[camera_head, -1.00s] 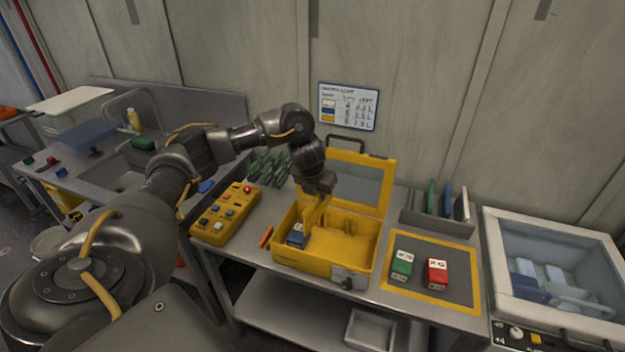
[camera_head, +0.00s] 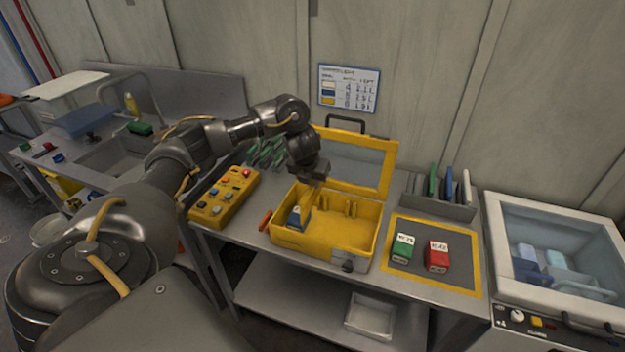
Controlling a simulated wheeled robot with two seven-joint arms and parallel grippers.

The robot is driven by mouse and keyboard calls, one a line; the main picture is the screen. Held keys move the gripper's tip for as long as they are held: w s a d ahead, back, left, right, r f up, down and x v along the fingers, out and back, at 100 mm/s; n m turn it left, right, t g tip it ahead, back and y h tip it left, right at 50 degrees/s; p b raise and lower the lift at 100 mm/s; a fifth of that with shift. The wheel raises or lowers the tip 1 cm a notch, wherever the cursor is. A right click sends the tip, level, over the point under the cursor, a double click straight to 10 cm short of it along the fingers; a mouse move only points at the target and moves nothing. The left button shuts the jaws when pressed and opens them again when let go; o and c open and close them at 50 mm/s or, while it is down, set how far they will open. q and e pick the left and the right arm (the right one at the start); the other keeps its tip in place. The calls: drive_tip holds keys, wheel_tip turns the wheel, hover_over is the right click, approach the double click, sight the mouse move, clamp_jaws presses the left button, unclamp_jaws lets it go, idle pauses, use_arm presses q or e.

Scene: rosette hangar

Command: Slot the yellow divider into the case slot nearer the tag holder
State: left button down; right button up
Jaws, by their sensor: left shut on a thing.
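The yellow case (camera_head: 325,257) stands open on the bench, its framed lid (camera_head: 388,168) tipped up at the back. A blue block with a pale label (camera_head: 298,217) sits in its left part. Short yellow posts (camera_head: 351,208) stand along the inside back; which slots they form is too small to tell. My left gripper (camera_head: 313,176) is above the back left of the case, shut on the yellow divider (camera_head: 308,194). The divider points down at the case's left part; whether it touches a slot I cannot tell. A small grey fitting (camera_head: 346,263), possibly the tag holder, is at the case's front right.
A yellow button box (camera_head: 222,198) and an orange marker (camera_head: 265,220) are left of the case. Right of it, a yellow-edged mat (camera_head: 435,287) bears a green block (camera_head: 402,248) and a red block (camera_head: 437,257). A grey rack (camera_head: 440,210) holds upright plates behind the mat.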

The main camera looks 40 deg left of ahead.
sight(314, 202)
use_arm(q)
wheel_tip(314, 202, down, 4)
drive_tip(key=shift+r+b, duration=0.15)
drive_tip(key=shift+b, duration=0.95)
drive_tip(key=shift+f, duration=0.3)
drive_tip(key=shift+f+b, duration=0.9)
drive_tip(key=shift+f, duration=0.4)
drive_tip(key=shift+f+b, duration=1.85)
drive_tip(key=shift+f, duration=0.75)
idle(0.8)
idle(0.5)
